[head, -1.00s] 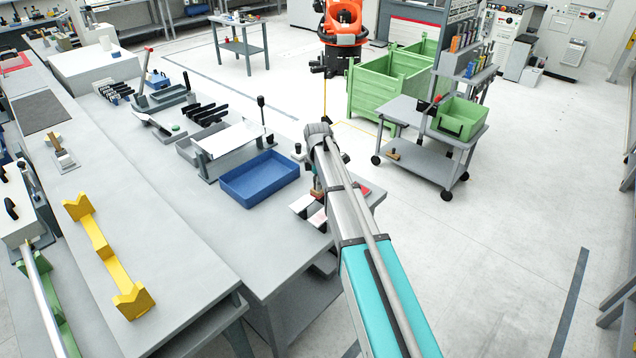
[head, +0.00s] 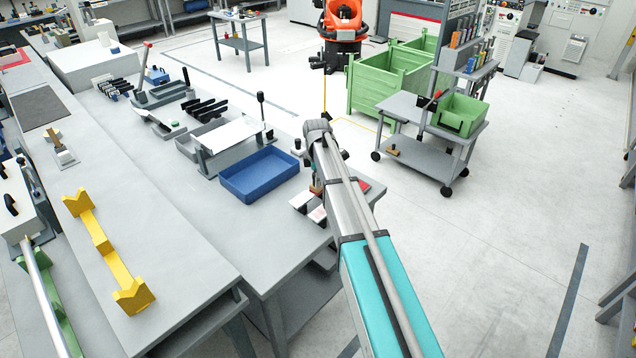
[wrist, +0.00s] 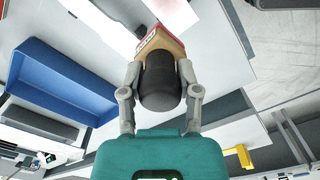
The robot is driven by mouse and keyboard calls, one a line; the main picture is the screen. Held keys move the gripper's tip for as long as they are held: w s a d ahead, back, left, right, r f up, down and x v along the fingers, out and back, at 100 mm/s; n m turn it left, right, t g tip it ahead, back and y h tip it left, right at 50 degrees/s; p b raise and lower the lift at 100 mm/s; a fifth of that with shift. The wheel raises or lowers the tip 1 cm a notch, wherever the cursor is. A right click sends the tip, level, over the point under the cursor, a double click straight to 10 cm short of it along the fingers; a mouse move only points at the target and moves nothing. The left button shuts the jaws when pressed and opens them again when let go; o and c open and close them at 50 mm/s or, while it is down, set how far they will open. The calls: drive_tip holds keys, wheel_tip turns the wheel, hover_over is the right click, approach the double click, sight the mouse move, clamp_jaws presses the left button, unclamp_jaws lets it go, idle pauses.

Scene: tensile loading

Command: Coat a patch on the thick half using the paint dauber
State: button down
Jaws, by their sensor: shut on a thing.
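In the wrist view my gripper (wrist: 159,70) is shut on the paint dauber (wrist: 160,88), with a finger on each side of its dark rounded body. A tan block with a red mark shows beyond the dark part. In the head view the gripper is mostly hidden behind my arm, over the bench's near right corner. Two small plates, one white (head: 301,201) and one pinkish (head: 318,214), lie beside it there. I cannot tell which thing is the thick half, or whether the dauber touches anything.
A blue tray (head: 260,174) sits on the bench left of my arm; it also shows in the wrist view (wrist: 62,80). A grey stand with a white top (head: 230,133) is behind it. The yellow bracket (head: 105,248) lies farther left. Bare bench (head: 190,215) lies between.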

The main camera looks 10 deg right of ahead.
drive_tip(key=shift+s+a+f+b, duration=0.2)
drive_tip(key=shift+a+f+b, duration=0.15)
drive_tip(key=shift+f, duration=0.05)
idle(0.4)
